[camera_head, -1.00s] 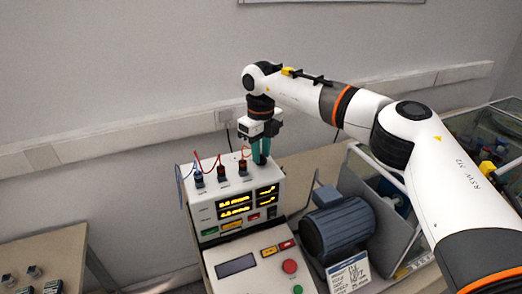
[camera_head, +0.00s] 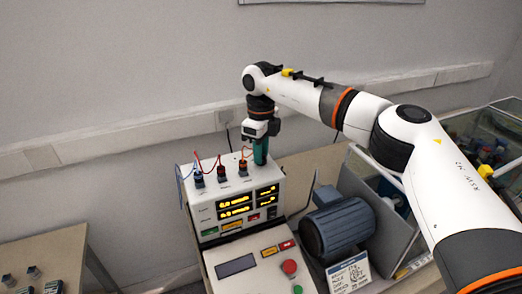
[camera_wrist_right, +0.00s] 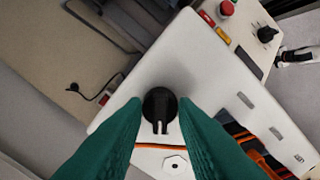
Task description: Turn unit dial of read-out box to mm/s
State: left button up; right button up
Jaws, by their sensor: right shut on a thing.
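The white read-out box (camera_head: 262,180) stands on the bench with lit yellow displays on its front. In the right wrist view its white top (camera_wrist_right: 195,65) fills the middle. A black round dial (camera_wrist_right: 158,102) with a pointer bar sits there between the green fingers of my right gripper (camera_wrist_right: 160,112). In the head view my right gripper (camera_head: 260,153) reaches down to the back right of the box top and hides the dial. It is shut on the dial. The unit markings cannot be read. My left gripper is not in view.
Red, blue and black plugs with leads (camera_head: 221,173) stand on the box top, left of the gripper. A control panel (camera_head: 236,266) with a red button lies in front. A blue-grey motor (camera_head: 340,228) is at the right. A side table (camera_head: 50,255) stands at the left.

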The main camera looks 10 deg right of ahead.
jog(key=o, duration=1)
notch_tip(320, 180, up, 12)
jog(key=b, duration=0.2)
